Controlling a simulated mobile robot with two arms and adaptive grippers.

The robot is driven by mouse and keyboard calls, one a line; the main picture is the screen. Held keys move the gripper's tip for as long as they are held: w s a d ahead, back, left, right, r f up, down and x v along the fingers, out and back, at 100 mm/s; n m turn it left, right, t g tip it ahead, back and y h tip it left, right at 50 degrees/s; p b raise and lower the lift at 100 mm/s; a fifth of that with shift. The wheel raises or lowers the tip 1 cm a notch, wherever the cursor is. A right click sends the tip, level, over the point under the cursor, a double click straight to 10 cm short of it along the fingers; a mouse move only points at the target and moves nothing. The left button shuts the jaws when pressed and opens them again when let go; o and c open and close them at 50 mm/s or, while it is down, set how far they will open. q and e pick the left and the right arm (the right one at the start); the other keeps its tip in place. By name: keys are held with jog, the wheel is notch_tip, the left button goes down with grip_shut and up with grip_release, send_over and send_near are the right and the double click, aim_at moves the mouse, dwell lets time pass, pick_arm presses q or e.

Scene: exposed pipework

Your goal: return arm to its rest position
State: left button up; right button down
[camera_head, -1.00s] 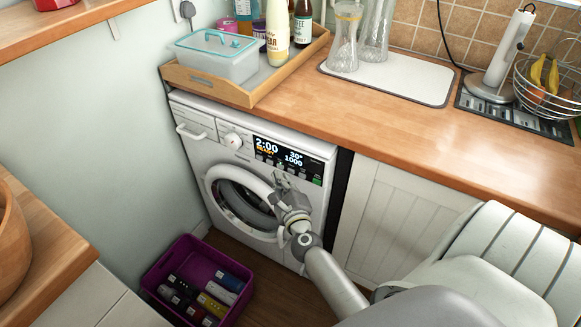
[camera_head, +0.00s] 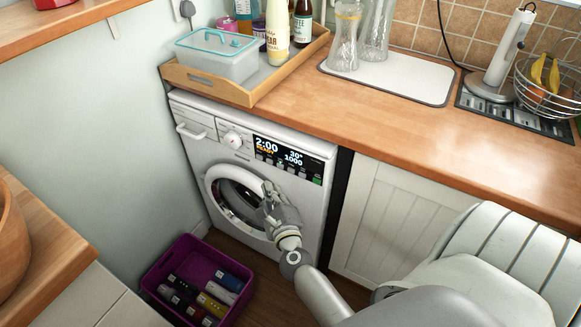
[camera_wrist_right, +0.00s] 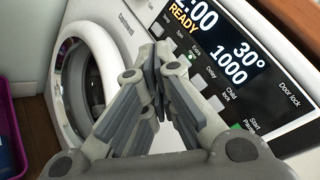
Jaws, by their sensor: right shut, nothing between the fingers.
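My right gripper (camera_head: 272,194) is shut and empty in front of the washing machine (camera_head: 232,122). In the head view it overlaps the right side of the round door (camera_head: 209,182). In the right wrist view the gripper's fingers (camera_wrist_right: 157,62) meet and point toward the control panel (camera_wrist_right: 203,45), with the round door at the left. I cannot tell the exact gap between the fingertips and the machine. The display reads 2:00, READY, 30° and 1000. My left gripper is not in view.
A purple crate (camera_head: 157,292) with several rolled items stands on the floor left of my arm. The wooden counter (camera_head: 400,120) above holds a tray (camera_head: 255,92), glass carafes (camera_head: 345,40) and a wire fruit basket (camera_head: 548,98). A white cabinet (camera_head: 385,225) stands right of the machine.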

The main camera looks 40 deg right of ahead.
dwell(0.5)
jog(key=s+a+f+n+g+y+p, duration=0.1)
jog(key=s+a+f+n+y, duration=0.2)
jog(key=f+n, duration=0.4)
jog(key=s+a+f+n+g+y, duration=0.1)
jog(key=a+f+n+y, duration=0.1)
jog(key=a+f+n, duration=0.45)
jog(key=s+a+f+n+g+y+p, duration=0.15)
jog(key=s+f+n+g, duration=0.5)
jog(key=s+f, duration=0.8)
jog(key=s+d+f+n+g, duration=0.1)
jog(key=s+f+n, duration=0.3)
jog(key=s, duration=0.4)
jog(key=s+d+f+n+g, duration=0.1)
jog(key=s+f+n+g, duration=0.2)
jog(key=s, duration=0.5)
jog(key=s+d+f+n+g+p, duration=0.1)
jog(key=s+d+f+n+g, duration=0.1)
jog(key=s+f+n, duration=0.4)
jog(key=s, duration=0.3)
jog(key=shift+g, duration=0.25)
